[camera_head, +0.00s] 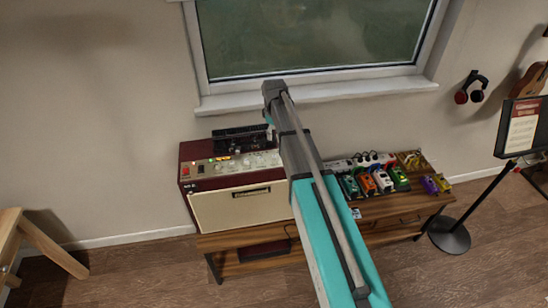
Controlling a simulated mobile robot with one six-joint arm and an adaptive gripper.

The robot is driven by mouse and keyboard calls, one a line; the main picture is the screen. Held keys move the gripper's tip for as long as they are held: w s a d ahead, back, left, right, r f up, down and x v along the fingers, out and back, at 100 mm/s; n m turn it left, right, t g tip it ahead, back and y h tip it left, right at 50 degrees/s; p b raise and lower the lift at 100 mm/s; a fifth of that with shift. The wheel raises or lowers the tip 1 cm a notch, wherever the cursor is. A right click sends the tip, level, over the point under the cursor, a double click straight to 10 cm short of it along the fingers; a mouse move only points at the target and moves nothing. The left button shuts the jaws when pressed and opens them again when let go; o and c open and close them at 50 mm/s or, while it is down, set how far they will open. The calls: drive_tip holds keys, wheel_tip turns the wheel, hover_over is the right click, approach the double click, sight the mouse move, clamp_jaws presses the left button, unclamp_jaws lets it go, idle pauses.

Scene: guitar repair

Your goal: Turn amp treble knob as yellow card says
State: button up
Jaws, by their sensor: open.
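The amp (240,207) is a dark red box with a cream front, standing on the left of a wooden bench. Its control panel (228,166) on top has a red switch at the left, an orange light and a row of small pale knobs. The knob labels are too small to read, so I cannot tell which is treble. My arm crosses the panel's right end and hides part of it. My gripper (270,132) shows only as a small dark tip beside the arm, just above the panel's back right; it is open, with nothing visible in it. I cannot make out a yellow card.
A dark rack-like object (240,138) stands behind the amp panel. Several coloured pedals (366,183) sit on the bench (405,207) right of my arm. A music stand (522,130) holds a printed sheet at far right. A window sill (330,92) juts out above.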

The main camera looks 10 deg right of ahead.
sight(274, 156)
drive_tip(key=shift+f+b, duration=5.95)
drive_tip(key=shift+f, duration=0.2)
drive_tip(key=shift+c, duration=0.3)
clamp_jaws()
